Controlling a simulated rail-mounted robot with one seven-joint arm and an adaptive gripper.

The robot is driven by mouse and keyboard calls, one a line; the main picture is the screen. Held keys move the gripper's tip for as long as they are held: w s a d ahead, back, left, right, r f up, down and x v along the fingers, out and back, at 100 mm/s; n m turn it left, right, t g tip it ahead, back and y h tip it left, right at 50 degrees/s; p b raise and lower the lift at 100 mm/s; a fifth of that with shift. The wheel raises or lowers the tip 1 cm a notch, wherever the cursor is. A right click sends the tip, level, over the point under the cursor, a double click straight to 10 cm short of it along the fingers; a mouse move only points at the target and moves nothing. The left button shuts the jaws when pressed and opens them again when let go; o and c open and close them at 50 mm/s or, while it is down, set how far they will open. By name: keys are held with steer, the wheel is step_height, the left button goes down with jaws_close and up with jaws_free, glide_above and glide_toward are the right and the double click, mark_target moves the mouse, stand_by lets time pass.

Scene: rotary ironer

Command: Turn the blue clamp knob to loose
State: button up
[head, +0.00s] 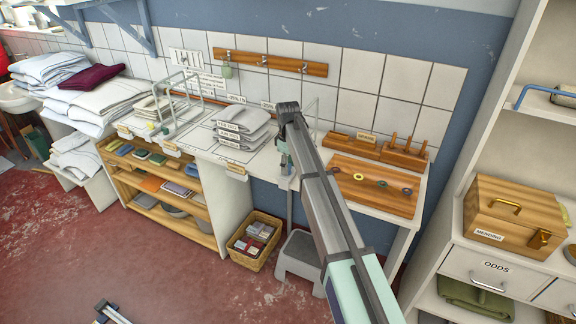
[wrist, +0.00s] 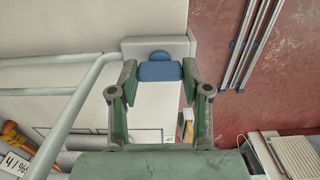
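The blue clamp knob (wrist: 160,71) is in the upper middle of the wrist view, in front of a pale grey-white block (wrist: 183,46). A rounded blue part shows just behind its bar. My gripper (wrist: 160,80) is open, with one green finger on each side of the knob and the fingertips close to its ends. I cannot tell whether they touch it. In the head view my gripper (head: 284,158) is low behind my arm at the worktop's front edge, and the knob is hidden there.
A pale tube frame (wrist: 80,95) runs close along the left of the wrist view. In the head view, folded grey cloths (head: 243,122) lie left of my arm and a wooden board with rings (head: 365,196) lies right. A step stool (head: 300,255) stands below.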

steer(key=o, duration=0.4)
step_height(320, 180, up, 12)
steer(key=shift+f, duration=0.1)
stand_by(0.5)
